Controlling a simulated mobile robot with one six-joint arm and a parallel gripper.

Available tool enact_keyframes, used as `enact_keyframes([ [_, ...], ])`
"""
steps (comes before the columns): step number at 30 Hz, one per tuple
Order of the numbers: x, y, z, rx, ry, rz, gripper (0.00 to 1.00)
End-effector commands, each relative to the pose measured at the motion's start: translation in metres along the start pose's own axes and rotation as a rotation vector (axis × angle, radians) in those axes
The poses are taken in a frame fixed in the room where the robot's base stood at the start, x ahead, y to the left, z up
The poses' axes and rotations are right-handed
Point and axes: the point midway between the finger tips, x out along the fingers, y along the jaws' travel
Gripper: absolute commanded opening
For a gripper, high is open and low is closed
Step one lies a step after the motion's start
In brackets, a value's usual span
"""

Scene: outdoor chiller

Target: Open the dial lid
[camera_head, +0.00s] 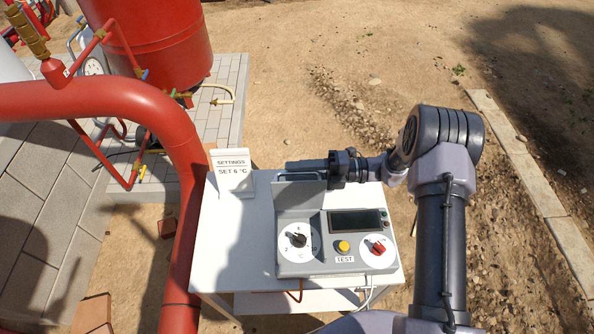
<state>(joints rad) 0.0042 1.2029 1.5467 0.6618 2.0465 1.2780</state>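The control box (318,263) sits on a white table. Its left dial (298,240), white with a black knob, is uncovered. The grey dial lid (299,195) stands raised at the back edge of the box, behind this dial. My gripper (300,165) reaches in from the right, just behind the lid's top edge. Its fingers point left. I cannot tell whether it touches the lid, or whether its fingers are open or shut.
The box also carries a dark display (356,220), a yellow TEST button (343,246) and a red knob (378,247). A sign reading SETTINGS, SET 6 °C (233,172) stands at the table's back left. A thick red pipe (182,150) runs along the table's left side.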

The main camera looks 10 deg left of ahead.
Motion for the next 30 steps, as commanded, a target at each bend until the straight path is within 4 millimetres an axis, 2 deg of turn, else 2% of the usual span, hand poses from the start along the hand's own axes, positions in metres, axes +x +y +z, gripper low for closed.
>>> enact_keyframes([
  [5, 0.0, 0.0, 0.0, 0.0, 0.0, 0.0, 0.36],
  [8, -0.007, 0.0, 0.001, 0.0, -0.002, 0.001, 0.36],
  [11, -0.027, 0.0, 0.001, 0.0, -0.004, 0.0, 0.36],
  [24, -0.147, -0.001, 0.0, -0.001, -0.003, -0.001, 0.36],
  [27, -0.164, -0.001, 0.0, 0.0, -0.002, 0.0, 0.36],
  [30, -0.172, 0.0, 0.0, -0.001, -0.001, 0.0, 0.36],
])
